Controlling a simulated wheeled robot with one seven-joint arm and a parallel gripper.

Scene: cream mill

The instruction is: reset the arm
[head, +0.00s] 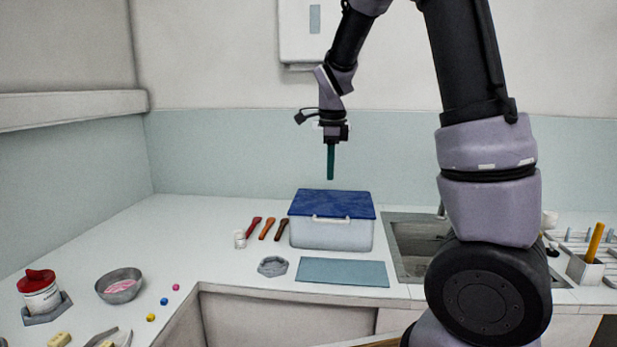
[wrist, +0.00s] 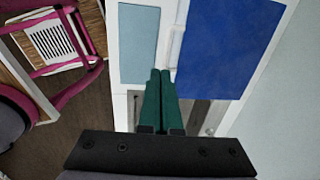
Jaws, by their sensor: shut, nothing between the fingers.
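My gripper (head: 330,178) hangs pointing down in the head view, above the blue lid of a white box (head: 331,234). Its green fingers are shut together with nothing between them. There is a clear gap between the fingertips and the lid (head: 332,203). In the wrist view my gripper (wrist: 160,72) shows its two green fingers side by side, with the blue lid (wrist: 228,45) to the right of them. My arm comes down from the top of the head view, and its lower links cover part of the sink and counter at the right.
A teal mat (head: 342,272) lies in front of the box, beside a sink (head: 412,245). Left of the box are several coloured tools (head: 267,229) and a small grey dish (head: 273,266). A metal bowl (head: 119,286) and a red-lidded tub (head: 40,293) stand further left. The back-left counter is clear.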

